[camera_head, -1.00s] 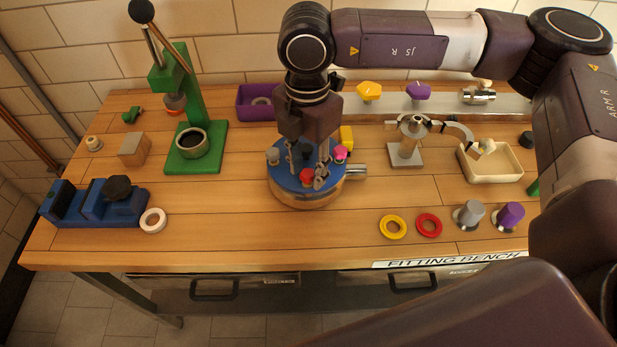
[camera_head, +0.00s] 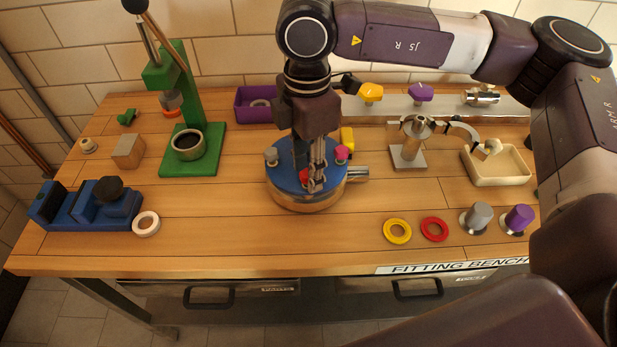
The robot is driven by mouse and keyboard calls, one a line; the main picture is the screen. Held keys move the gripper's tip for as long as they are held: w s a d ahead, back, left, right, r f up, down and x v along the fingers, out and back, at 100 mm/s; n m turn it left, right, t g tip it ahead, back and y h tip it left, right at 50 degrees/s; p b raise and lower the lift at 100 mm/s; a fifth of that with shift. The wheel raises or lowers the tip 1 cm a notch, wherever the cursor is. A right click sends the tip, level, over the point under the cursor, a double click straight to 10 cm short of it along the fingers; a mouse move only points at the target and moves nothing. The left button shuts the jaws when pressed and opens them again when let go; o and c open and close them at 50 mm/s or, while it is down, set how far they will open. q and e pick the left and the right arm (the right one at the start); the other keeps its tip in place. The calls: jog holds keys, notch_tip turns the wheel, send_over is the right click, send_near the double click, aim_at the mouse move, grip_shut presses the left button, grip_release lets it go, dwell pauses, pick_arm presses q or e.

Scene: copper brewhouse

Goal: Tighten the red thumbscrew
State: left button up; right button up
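The red thumbscrew (camera_head: 304,176) is on the blue top of a round metal-sided fixture (camera_head: 282,188) in the middle of the bench. My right gripper (camera_head: 312,185) points down over it from above, its fingertips right at the screw. The fingers partly cover the red head, and one finger hides much of the other. I cannot tell whether they grip the screw or only stand around it. A grey screw (camera_head: 271,154) and a pink screw (camera_head: 342,153) show at the left and right of the same top. My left gripper is not in view.
A green press (camera_head: 180,75) and a blue vise-like block (camera_head: 70,207) stand at the left. A metal stand (camera_head: 409,158), a cream tray (camera_head: 498,181), yellow (camera_head: 397,231) and red (camera_head: 434,229) rings, and grey and purple knobs are at the right. The front middle is clear.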

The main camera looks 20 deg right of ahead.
notch_tip(320, 180, up, 6)
jog(key=shift+p, duration=1.15)
